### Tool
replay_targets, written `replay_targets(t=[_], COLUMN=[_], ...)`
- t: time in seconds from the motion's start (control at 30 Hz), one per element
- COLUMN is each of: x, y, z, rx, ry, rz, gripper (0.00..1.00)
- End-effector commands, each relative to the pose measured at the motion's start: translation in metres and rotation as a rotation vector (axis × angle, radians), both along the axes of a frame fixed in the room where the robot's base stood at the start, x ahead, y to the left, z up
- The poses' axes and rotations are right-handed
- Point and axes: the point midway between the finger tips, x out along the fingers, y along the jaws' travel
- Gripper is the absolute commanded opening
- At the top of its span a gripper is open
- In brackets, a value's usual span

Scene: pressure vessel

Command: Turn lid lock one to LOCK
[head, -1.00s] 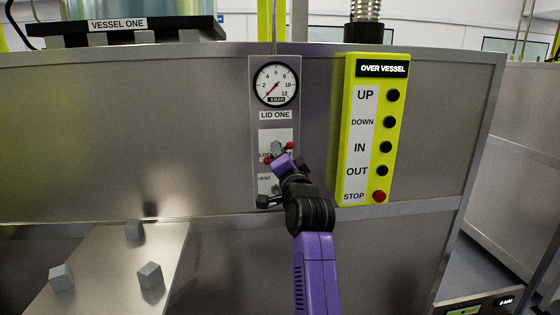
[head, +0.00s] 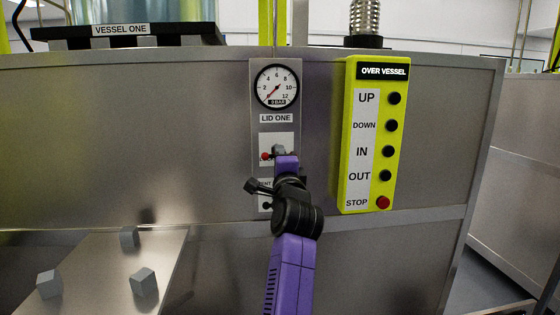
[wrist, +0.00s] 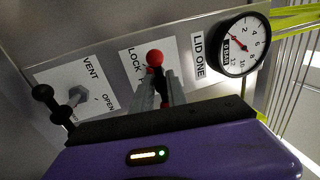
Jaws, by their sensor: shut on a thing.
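Lid lock one is a small handle with a red ball end (head: 265,156) on a white plate below the LID ONE label in the head view. The red ball (wrist: 155,57) also shows in the wrist view, beside the word LOCK. My gripper (head: 279,151) is at the lock, its grey fingers (wrist: 158,88) closed around the handle. In the head view the handle looks near level, but my gripper covers its right part.
The pressure gauge (head: 277,87) sits above, its needle low. The vent handle (wrist: 75,97) with black balls is close below the lock. The yellow OVER VESSEL button box (head: 372,135) stands out from the panel at right. Grey cubes (head: 143,282) lie on a ledge at lower left.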

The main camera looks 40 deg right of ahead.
Motion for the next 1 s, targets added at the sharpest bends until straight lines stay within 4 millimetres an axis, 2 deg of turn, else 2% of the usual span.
replay_targets(t=[0.03, 0.4, 0.43, 0.5, 1.0], x=[0.0001, -0.0004, -0.0005, -0.0005, -0.0050], y=[0.0043, 0.0033, 0.0032, 0.0030, 0.0046], z=[0.0108, 0.0115, 0.0116, 0.0111, 0.0017], rx=[-0.002, 0.000, 0.000, 0.000, 0.002], ry=[-0.023, -0.026, -0.026, -0.024, -0.010], rz=[0.005, 0.004, 0.003, 0.002, 0.000], gripper=[0.00, 0.00, 0.22, 0.34, 0.34])
